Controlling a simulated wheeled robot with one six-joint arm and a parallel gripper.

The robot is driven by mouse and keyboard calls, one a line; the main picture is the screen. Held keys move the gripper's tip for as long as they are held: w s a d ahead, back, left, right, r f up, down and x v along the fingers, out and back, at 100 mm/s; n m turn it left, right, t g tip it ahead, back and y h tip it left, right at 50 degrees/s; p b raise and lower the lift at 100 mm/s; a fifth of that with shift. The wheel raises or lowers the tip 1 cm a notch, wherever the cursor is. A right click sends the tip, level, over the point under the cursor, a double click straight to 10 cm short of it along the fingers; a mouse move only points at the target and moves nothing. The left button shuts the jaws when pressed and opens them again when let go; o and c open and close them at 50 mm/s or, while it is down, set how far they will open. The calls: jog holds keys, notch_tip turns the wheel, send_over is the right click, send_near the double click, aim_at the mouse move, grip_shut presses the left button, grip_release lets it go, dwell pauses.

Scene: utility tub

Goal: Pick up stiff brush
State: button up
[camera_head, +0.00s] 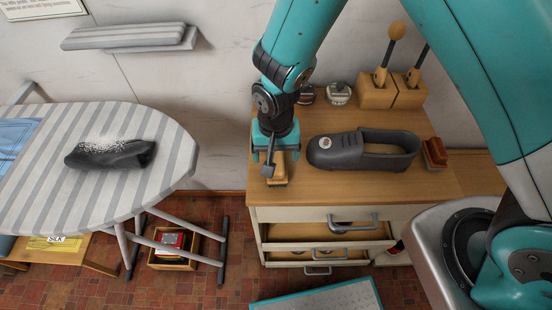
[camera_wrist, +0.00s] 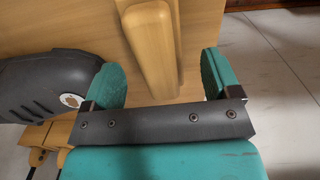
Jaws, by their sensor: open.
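A pale wooden brush (camera_head: 279,179), which looks like the stiff brush, lies at the left end of the wooden cabinet top. In the wrist view its long, smooth wooden back (camera_wrist: 152,45) shows ahead of and between my fingers; its bristles are hidden. My gripper (camera_head: 275,156) points down over this brush. Its teal jaws also show in the wrist view (camera_wrist: 161,82), spread wide with nothing held between them. In the head view the gripper covers the brush's far part. I cannot tell how much height separates them.
A large dark shoe (camera_head: 363,151) stands just right of the gripper. A reddish-brown brush (camera_head: 434,153) lies beyond it. Wooden blocks with upright handles (camera_head: 391,92) and small jars (camera_head: 338,94) stand behind. Drawers (camera_head: 330,228) hang open below. An ironing board (camera_head: 105,185) is left.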

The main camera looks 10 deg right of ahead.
aim_at(276, 155)
notch_tip(276, 155, down, 3)
jog(key=shift+f, duration=0.2)
jog(key=shift+c, duration=0.2)
jog(key=c, duration=1)
jog(key=shift+r, duration=0.15)
notch_tip(276, 155, up, 20)
jog(key=shift+f+b, duration=0.1)
jog(key=shift+b, duration=0.45)
